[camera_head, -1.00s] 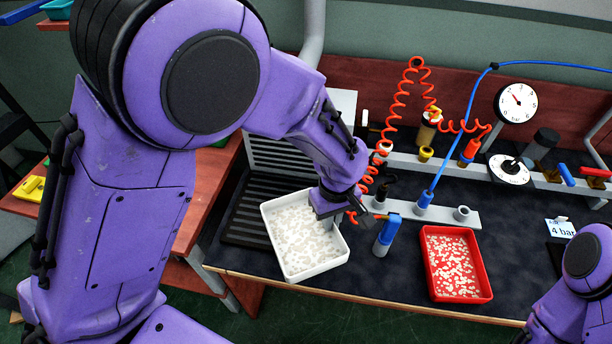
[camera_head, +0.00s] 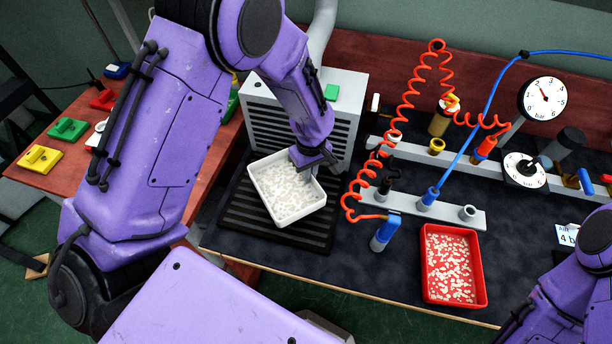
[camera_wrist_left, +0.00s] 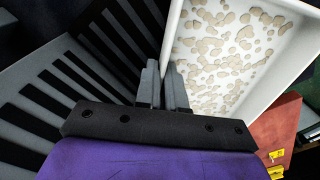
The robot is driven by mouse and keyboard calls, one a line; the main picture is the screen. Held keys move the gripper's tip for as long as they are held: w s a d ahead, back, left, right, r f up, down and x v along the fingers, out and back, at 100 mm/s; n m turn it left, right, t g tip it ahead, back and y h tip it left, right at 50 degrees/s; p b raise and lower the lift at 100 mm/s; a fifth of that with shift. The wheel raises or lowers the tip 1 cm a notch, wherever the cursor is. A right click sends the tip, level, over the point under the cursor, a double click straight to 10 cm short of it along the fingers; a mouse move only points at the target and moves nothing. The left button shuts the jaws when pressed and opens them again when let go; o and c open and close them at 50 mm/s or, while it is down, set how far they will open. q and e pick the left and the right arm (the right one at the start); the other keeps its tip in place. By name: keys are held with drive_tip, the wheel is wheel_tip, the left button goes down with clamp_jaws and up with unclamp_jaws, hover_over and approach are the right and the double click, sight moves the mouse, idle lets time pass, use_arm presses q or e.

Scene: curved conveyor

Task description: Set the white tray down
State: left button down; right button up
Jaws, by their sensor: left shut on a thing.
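The white tray (camera_head: 312,207), full of pale flat pieces, is over the black ribbed mat (camera_head: 240,212) in front of the grey vented box. My left gripper (camera_head: 308,170) is shut on the tray's far right rim. In the left wrist view the fingers (camera_wrist_left: 165,85) pinch the wall of the white tray (camera_wrist_left: 172,38). The tray looks roughly level. I cannot tell whether its underside touches the mat. My right arm shows at the lower right, but its gripper is out of view.
The grey vented box (camera_head: 343,113) stands right behind the tray. A red tray (camera_head: 427,297) of pale pieces, a coiled red hose (camera_head: 408,100) and a blue-handled valve (camera_head: 386,232) are to the right. A side table with coloured blocks (camera_head: 40,159) is at the left.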

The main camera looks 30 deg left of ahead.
use_arm(q)
drive_tip(key=f, duration=0.1)
drive_tip(key=a+f+p, duration=0.1)
drive_tip(key=f, duration=0.1)
drive_tip(key=shift+f, duration=0.2)
drive_tip(key=shift+w+f, duration=0.1)
drive_tip(key=shift+f, duration=0.25)
drive_tip(key=shift+d+f, duration=0.1)
drive_tip(key=c, duration=1.2)
unclamp_jaws()
drive_tip(key=shift+c, duration=0.2)
wheel_tip(320, 180, up, 12)
drive_tip(key=shift+w+d+r+b, duration=0.1)
drive_tip(key=shift+r+b, duration=0.1)
drive_tip(key=shift+b, duration=0.35)
